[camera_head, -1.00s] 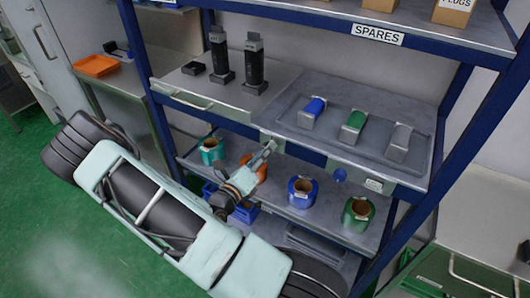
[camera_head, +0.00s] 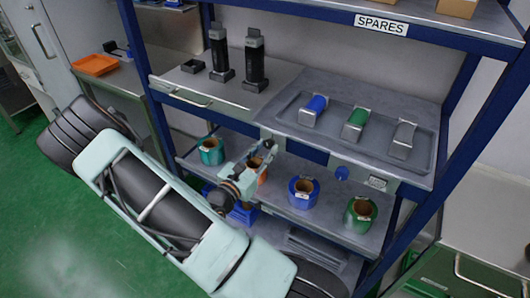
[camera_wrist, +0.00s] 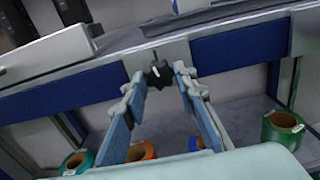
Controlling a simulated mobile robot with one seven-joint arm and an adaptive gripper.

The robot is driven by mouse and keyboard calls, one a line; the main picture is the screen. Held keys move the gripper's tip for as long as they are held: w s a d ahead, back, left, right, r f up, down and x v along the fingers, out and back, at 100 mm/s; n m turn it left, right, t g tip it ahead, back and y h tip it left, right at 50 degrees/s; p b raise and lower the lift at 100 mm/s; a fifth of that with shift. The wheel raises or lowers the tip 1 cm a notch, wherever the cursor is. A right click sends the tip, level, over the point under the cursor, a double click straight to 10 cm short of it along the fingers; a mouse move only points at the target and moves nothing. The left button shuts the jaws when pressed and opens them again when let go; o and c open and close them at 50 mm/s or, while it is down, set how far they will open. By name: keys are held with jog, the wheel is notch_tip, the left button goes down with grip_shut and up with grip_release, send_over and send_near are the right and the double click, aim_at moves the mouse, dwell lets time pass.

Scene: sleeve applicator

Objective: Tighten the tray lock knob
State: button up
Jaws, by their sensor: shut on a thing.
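A black lobed knob (camera_wrist: 158,75) with a white mark sits on a pale plate on the shelf's front edge in the wrist view. My gripper (camera_wrist: 160,80) has one finger on each side of it and is shut on it. In the head view my gripper (camera_head: 268,148) reaches the front edge below the tray's left end and hides the knob. The grey tray (camera_head: 287,110) lies on the shelf and holds blue, green and grey pieces.
A blue knob (camera_head: 342,173) and a small label plate (camera_head: 377,182) are on the front edge to the right. Teal, orange, blue (camera_head: 303,192) and green (camera_head: 361,213) rolls stand on the shelf below. Two black upright devices (camera_head: 255,62) stand left of the tray.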

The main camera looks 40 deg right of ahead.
jog(key=shift+m+b, duration=0.45)
jog(key=shift+m, duration=0.75)
jog(key=o, duration=1.2)
jog(key=shift+c, duration=0.2)
jog(key=v, duration=1.2)
